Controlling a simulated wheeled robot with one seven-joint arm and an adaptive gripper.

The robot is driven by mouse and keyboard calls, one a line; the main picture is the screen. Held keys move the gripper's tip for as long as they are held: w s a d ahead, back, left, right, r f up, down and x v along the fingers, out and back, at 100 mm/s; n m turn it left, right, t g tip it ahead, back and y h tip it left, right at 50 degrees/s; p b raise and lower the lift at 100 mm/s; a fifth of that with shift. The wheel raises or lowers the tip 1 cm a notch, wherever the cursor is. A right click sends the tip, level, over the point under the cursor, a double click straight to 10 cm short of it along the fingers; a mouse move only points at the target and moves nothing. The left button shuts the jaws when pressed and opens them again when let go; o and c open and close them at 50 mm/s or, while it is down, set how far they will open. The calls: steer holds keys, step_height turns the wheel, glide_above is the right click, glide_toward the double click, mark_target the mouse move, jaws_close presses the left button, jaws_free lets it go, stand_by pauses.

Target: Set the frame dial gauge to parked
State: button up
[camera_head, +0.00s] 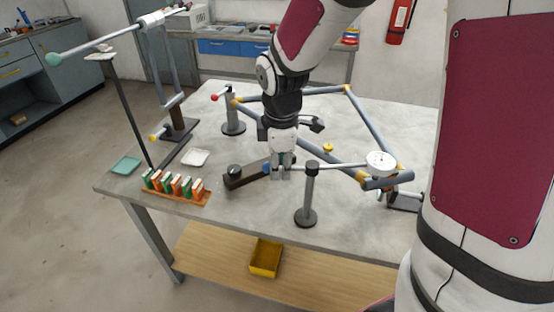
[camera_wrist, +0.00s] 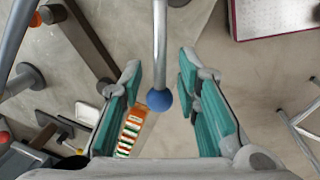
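The dial gauge (camera_head: 381,163) is a white round face near the right side of the bench, at one end of a thin horizontal rod. The rod crosses a dark post (camera_head: 310,185) on a round base. A blue ball (camera_head: 267,168) tips the rod's left end. In the wrist view the rod (camera_wrist: 160,40) runs down from the top edge, ending in the blue ball (camera_wrist: 159,100). My gripper (camera_head: 281,173) is low over the bench beside the ball. Its teal-padded fingers (camera_wrist: 160,72) stand apart on either side of the rod, with gaps on both sides. No parked mark is readable.
A blue-grey tubular frame (camera_head: 370,120) surrounds the work area. A dark bar (camera_head: 245,178) lies by my gripper. A red-tipped lever stands on another post (camera_head: 232,120). An orange rack (camera_head: 172,197) holds several coloured blocks.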

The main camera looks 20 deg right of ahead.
jaws_close()
steer(key=shift+w, duration=0.15)
steer(key=w+d+m+g+h+b, duration=0.1)
steer(key=w+d+m, duration=0.2)
steer(key=m, duration=0.7)
steer(key=shift+w+d+r, duration=0.15)
steer(key=shift+w+d, duration=0.25)
steer(key=shift+w, duration=0.6)
steer(key=shift+w+d, duration=0.1)
steer(key=shift+d, duration=0.1)
